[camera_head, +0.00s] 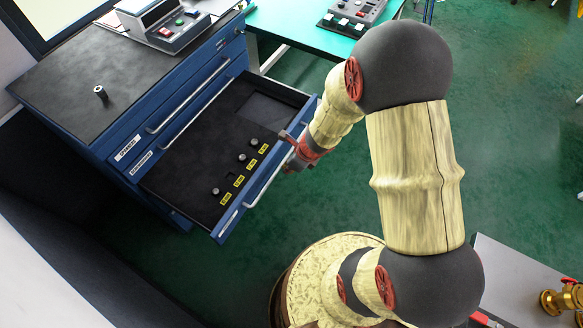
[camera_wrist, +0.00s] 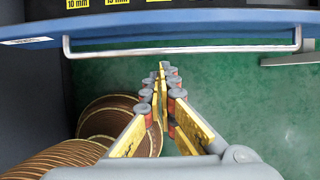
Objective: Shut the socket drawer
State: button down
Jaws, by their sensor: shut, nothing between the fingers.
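The socket drawer (camera_head: 178,180) of the blue cabinet stands pulled well out, its dark tray holding several small sockets beside yellow size labels. Its blue front with a pale bar handle (camera_head: 262,186) faces my side. In the wrist view the blue drawer front (camera_wrist: 200,22) and its handle (camera_wrist: 190,49) span the top of the picture. My gripper (camera_head: 293,165) is at the drawer front near the handle, partly hidden by its own wrist in the head view. In the wrist view my gripper (camera_wrist: 162,68) is shut and empty, fingertips just below the handle; I cannot tell whether they touch it.
The cabinet top (camera_head: 62,80) carries one upright socket (camera_head: 100,92) and a control box (camera_head: 180,32). Closed drawers lie below the top. A teal table (camera_head: 290,30) stands behind.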

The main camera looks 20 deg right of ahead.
aim_at(276, 171)
jog(key=w+a+f, duration=0.1)
jog(key=w+a+f+b, duration=0.1)
jog(key=w+f, duration=0.1)
jog(key=shift+a+f, duration=0.1)
jog(key=shift+f, duration=0.05)
jog(key=shift+w+a, duration=0.45)
jog(key=shift+w, duration=0.2)
